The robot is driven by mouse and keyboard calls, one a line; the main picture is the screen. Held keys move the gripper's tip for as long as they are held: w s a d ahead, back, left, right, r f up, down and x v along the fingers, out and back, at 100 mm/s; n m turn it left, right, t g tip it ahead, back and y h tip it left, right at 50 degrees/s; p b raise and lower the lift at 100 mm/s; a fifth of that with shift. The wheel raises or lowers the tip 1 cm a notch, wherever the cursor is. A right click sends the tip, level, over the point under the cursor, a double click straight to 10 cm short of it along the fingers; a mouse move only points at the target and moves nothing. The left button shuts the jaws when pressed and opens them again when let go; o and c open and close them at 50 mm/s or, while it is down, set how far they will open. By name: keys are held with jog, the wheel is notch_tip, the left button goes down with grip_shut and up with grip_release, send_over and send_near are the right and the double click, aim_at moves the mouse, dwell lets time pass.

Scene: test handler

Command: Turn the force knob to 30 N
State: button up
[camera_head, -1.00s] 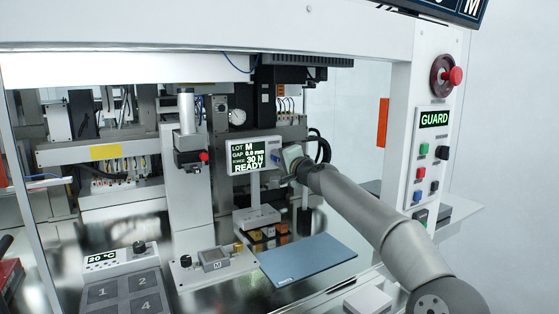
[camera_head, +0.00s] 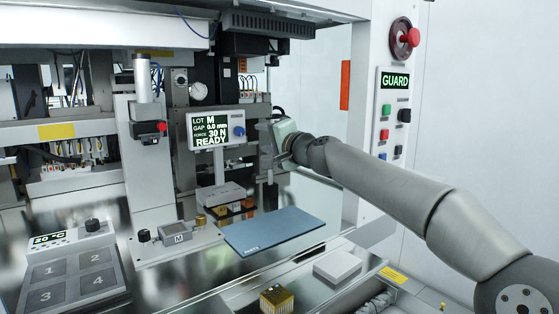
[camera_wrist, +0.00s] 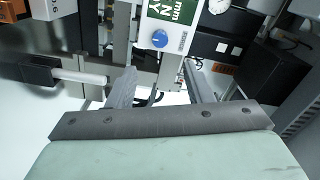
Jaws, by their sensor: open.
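The force knob (camera_head: 239,131) is a small blue round knob on the right side of a white display panel (camera_head: 191,146). The screen (camera_head: 209,130) reads LOT M, GAP 0.0 mm, FORCE 30 N, READY. My gripper (camera_head: 266,138) is to the right of the knob, apart from it; its fingertips are hard to make out in the head view. In the wrist view, the blue knob (camera_wrist: 160,39) shows beyond the gap between my open, empty fingers (camera_wrist: 161,78). The knob's pointer mark is too small to read.
A blue mat (camera_head: 275,231) lies below the panel. A grey block (camera_head: 224,194) stands under the screen. A white box (camera_head: 337,266) and a gold finned block (camera_head: 277,300) are in front. The guard post with a red button (camera_head: 412,37) stands right.

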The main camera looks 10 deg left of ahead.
jog(key=b+v, duration=0.2)
jog(key=v, duration=0.3)
jog(key=shift+s+d, duration=0.25)
